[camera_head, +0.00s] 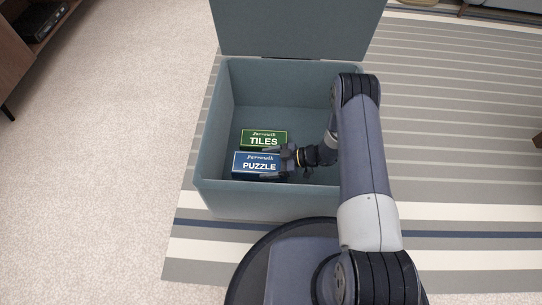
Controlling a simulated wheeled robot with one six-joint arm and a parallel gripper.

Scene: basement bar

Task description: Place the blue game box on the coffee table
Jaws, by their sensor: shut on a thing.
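The blue game box (256,167), labelled PUZZLE, is inside an open blue-grey storage box (208,150), near its front wall. My gripper (282,162) comes from the right and is shut on the right end of the blue game box. A green game box (263,138), labelled TILES, lies just behind the blue one, also inside the storage box. The lower part of the blue game box is partly hidden by the front wall. I cannot pick out the coffee table with certainty; only a small brown edge shows at the far right.
The storage box's lid (298,28) stands raised at the back. A striped rug (455,120) spreads to the right. Pale carpet (130,130) is clear at left, with a dark wooden cabinet (36,55) at the upper left.

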